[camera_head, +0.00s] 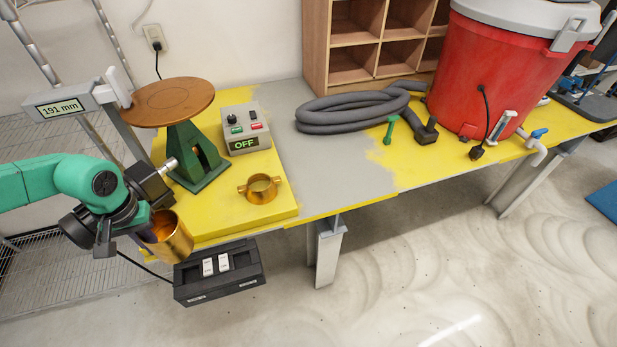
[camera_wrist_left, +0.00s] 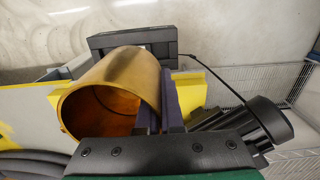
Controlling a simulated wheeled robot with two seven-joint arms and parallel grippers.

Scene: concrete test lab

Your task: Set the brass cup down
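The brass cup (camera_head: 176,238) is in my left gripper (camera_head: 150,235), held in the air in front of the yellow platform's left front edge. In the left wrist view the cup (camera_wrist_left: 118,85) lies on its side in the picture, its open mouth toward the lower left. The fingers of my left gripper (camera_wrist_left: 160,105) are closed at the cup's wall near its right side; their exact contact is partly hidden. A second brass piece (camera_head: 260,188), a short ring with two side lugs, stands on the yellow platform (camera_head: 225,215). My right gripper is out of view.
A green stand with a round brown top (camera_head: 170,100) and a grey control box (camera_head: 246,128) reading OFF stand behind. A black box (camera_head: 218,272) with white switches hangs at the table front. A grey hose (camera_head: 350,110) and red cooler (camera_head: 500,70) are right. Grey tabletop (camera_head: 330,165) is clear.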

